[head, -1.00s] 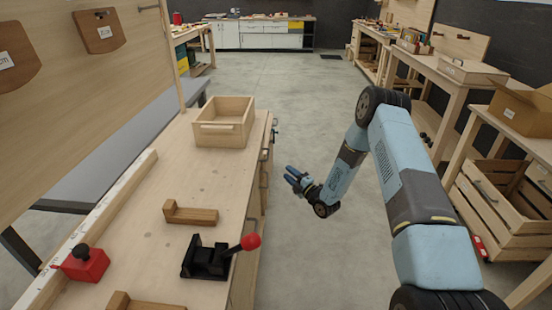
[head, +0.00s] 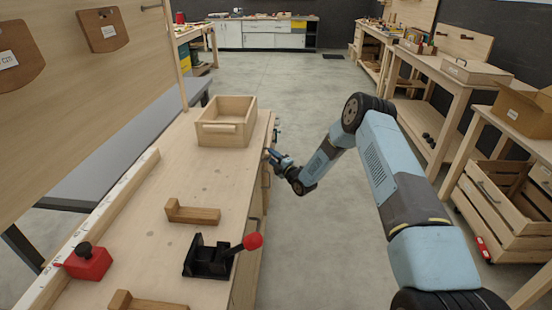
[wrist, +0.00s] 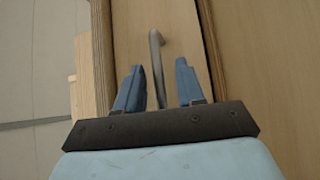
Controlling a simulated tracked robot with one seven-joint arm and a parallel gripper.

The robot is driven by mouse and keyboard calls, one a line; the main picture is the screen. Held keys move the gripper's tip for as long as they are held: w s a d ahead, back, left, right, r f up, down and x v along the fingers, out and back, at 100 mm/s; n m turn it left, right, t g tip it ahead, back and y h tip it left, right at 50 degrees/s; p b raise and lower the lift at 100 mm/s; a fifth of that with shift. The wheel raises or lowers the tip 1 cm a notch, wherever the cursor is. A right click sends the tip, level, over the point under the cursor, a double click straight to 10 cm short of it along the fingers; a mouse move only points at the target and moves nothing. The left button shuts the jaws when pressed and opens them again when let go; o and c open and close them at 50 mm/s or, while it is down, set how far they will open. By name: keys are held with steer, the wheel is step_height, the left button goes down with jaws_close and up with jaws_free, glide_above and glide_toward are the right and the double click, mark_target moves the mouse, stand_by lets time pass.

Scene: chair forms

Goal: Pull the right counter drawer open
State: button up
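The wooden counter (head: 195,195) runs along the left in the head view, its drawer fronts seen edge-on. In the wrist view a pale wooden drawer front (wrist: 130,30) with dark-edged gaps on both sides fills the upper middle. A grey metal bar handle (wrist: 157,45) stands on it. My gripper (wrist: 159,66) is open, with one blue finger on each side of the handle and visible gaps between. In the head view my gripper (head: 272,156) is at the counter's front side; its fingertips and the handle are hard to make out there.
An open wooden box (head: 226,128) sits on the counter top, with a wooden block (head: 192,212), a black clamp with a red knob (head: 208,260) and a red item (head: 88,263) nearer. The floor right of the counter is clear. Workbenches and a slatted crate (head: 505,205) stand at the right.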

steer(key=shift+a, duration=0.1)
steer(key=shift+c, duration=0.3)
jaws_close()
